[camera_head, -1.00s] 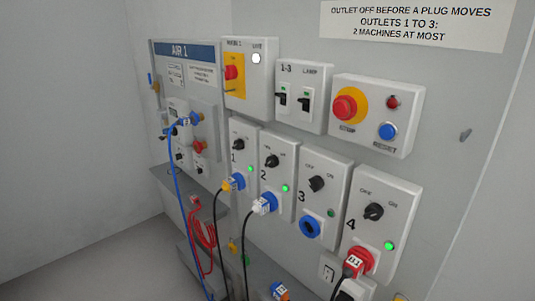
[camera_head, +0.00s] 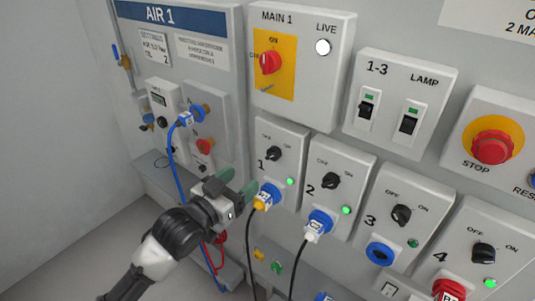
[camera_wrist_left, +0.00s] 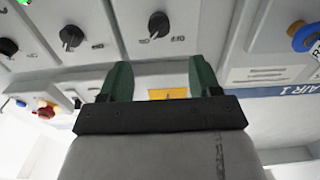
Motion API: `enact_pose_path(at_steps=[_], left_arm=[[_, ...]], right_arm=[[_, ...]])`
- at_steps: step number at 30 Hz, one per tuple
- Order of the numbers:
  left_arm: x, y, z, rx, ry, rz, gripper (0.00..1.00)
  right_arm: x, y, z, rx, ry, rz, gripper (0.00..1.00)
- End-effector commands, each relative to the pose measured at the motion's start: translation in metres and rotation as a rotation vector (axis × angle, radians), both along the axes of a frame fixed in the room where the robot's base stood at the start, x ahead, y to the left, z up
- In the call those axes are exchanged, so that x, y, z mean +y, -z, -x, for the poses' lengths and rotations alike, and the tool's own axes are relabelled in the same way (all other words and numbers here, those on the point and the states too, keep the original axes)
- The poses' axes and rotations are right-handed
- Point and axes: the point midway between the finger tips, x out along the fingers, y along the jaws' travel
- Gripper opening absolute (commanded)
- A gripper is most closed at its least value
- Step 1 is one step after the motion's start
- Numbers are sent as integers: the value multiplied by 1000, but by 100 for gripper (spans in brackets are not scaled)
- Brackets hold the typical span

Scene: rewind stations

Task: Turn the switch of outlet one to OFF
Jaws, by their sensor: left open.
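In the head view, the outlet one box (camera_head: 259,178) carries a black rotary switch (camera_head: 273,153) and a lit green lamp (camera_head: 291,182). I cannot tell clearly which way its pointer faces. A plug with a yellow part (camera_head: 262,202) sits in its blue socket. My left gripper (camera_head: 237,184) is open and empty, to the lower left of the switch and apart from it. In the left wrist view, the green fingers (camera_wrist_left: 160,78) are spread with nothing between them. A black knob, apparently outlet one's switch (camera_wrist_left: 158,25), is above them. My right gripper is not in view.
Outlets two (camera_head: 330,180), three (camera_head: 401,215) and four (camera_head: 484,253) stand to the right. The red main switch (camera_head: 268,62) is above. The AIR 1 panel (camera_head: 228,70) with a blue hose (camera_head: 175,160) is left. Black cables hang below outlets one and two.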

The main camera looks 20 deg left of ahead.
Motion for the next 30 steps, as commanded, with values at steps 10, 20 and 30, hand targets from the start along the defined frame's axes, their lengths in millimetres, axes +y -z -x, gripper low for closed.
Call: enact_pose_path(at_steps=[10, 20, 30], left_arm=[[-20, -4, -56, -2, -1, 2, 63], [-35, -1, -94, -1, 0, -1, 63], [-36, 0, -98, 0, 0, -1, 63]], right_arm=[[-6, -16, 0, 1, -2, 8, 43], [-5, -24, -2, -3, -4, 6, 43], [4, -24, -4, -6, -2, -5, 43]])
